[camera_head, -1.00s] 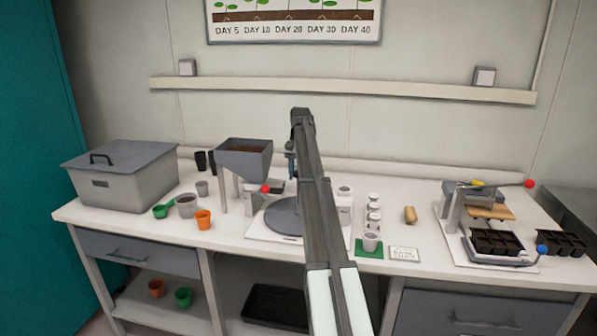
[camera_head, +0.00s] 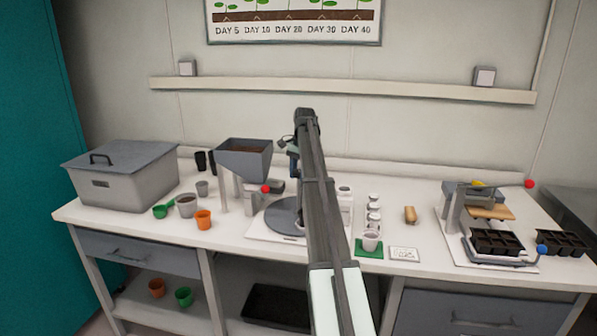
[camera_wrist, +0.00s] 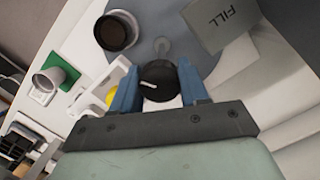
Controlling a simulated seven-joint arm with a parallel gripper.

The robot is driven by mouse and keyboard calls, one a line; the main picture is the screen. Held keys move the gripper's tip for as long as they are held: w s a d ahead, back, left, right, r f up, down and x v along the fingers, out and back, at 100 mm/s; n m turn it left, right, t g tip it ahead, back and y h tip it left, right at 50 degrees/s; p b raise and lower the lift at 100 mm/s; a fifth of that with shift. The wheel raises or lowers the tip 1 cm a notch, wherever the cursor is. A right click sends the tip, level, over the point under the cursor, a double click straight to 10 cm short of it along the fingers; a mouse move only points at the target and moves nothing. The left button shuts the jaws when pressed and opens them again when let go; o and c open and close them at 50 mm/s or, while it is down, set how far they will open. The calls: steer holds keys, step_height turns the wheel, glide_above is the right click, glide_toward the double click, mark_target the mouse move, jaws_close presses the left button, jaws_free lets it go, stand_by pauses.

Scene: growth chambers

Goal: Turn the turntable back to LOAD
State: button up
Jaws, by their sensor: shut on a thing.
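The turntable (camera_head: 283,216) is a grey disc on a white base, partly hidden by my arm in the head view. It also shows in the wrist view (camera_wrist: 165,20). My gripper (camera_wrist: 158,88) has its two blue fingers shut on a round black knob (camera_wrist: 157,76) with a pale mark. A dark pot filled with soil (camera_wrist: 117,32) sits at the disc, left of the knob in the wrist view. A grey block marked FILL (camera_wrist: 219,18) is to the right. No LOAD mark is readable. In the head view, the fingertips are mostly hidden by my arm.
A soil hopper (camera_head: 243,160) with a red-ended lever stands left of the turntable. White bottles (camera_head: 374,212) and a white cup (camera_head: 370,241) on a green mat are close on the right. A tray press (camera_head: 490,215) stands farther right.

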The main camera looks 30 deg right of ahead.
steer(key=m, duration=0.5)
steer(key=shift+m+t, duration=0.3)
steer(key=shift+t, duration=0.1)
steer(key=o, duration=0.7)
steer(key=shift+c, duration=0.2)
steer(key=shift+r, duration=3.5)
